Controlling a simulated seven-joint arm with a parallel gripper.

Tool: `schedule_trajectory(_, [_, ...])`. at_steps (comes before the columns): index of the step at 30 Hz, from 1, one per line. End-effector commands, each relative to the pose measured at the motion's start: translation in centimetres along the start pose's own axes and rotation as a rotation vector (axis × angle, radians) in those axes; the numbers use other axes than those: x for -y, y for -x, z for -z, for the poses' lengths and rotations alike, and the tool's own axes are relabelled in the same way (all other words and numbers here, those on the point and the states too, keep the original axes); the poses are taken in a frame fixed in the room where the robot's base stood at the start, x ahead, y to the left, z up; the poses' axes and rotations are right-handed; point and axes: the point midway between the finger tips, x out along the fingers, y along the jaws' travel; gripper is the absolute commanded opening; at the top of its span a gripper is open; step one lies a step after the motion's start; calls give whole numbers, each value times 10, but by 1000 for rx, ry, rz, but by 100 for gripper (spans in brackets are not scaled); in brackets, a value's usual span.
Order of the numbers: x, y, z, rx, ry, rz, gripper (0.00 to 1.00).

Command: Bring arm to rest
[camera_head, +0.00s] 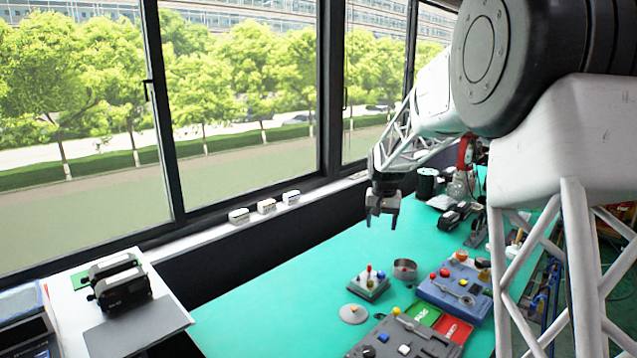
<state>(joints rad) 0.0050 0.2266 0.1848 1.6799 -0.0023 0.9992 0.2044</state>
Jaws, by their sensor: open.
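My gripper (382,218) hangs at the end of my arm, fingers pointing down. Its two fingers are apart and nothing shows between them. It is in the air above the green tabletop (290,300), near the window side. My arm's large links fill the upper right of the view and hide part of the bench behind them.
A black device (122,288) sits at left. Dark tools (452,216) lie farther back.

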Motion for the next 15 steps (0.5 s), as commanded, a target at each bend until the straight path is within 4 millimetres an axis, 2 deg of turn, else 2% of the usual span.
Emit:
schedule_trajectory(6, [-11, 34, -51, -20, 18, 3, 64])
schedule_trajectory(15, [-26, 68, -122, -44, 44, 6, 64])
